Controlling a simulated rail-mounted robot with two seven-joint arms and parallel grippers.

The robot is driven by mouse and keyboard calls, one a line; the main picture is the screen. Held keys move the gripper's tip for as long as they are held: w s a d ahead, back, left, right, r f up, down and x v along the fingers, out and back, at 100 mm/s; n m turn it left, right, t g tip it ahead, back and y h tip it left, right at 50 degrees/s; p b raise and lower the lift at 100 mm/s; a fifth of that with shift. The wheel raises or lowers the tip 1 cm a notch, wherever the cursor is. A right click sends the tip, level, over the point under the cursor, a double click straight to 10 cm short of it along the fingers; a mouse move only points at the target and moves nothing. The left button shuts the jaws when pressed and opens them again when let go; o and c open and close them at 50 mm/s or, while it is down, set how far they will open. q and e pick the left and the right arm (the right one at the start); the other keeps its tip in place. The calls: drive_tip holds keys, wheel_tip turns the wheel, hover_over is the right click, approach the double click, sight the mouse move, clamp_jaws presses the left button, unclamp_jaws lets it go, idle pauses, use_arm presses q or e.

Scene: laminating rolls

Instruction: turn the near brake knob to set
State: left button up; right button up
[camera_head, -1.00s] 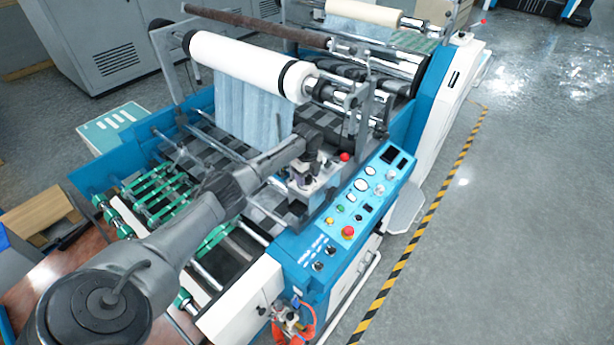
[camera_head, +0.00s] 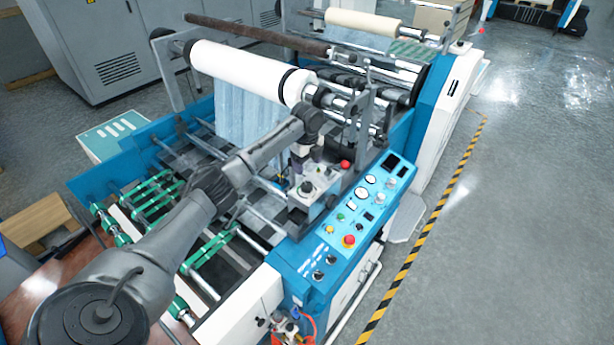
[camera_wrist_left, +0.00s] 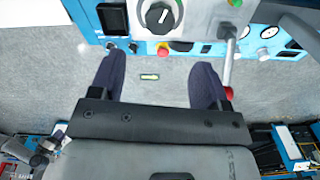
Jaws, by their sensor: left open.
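The near brake knob (camera_head: 307,187) is a small black dial on a light grey box beside the roll shaft. My left gripper (camera_head: 303,170) is over the box, close to the knob. In the wrist view, its two dark fingers (camera_wrist_left: 159,60) are spread wide and empty, with the knob beyond their tips and apart from them. My right gripper is not in view.
A blue control panel (camera_head: 330,228) with a red emergency button (camera_head: 348,240) lies to the right. The large white roll (camera_head: 245,72) is behind. Grey floor (camera_head: 520,230) is clear at right.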

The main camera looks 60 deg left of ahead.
use_arm(q)
drive_tip(key=shift+r, duration=2.15)
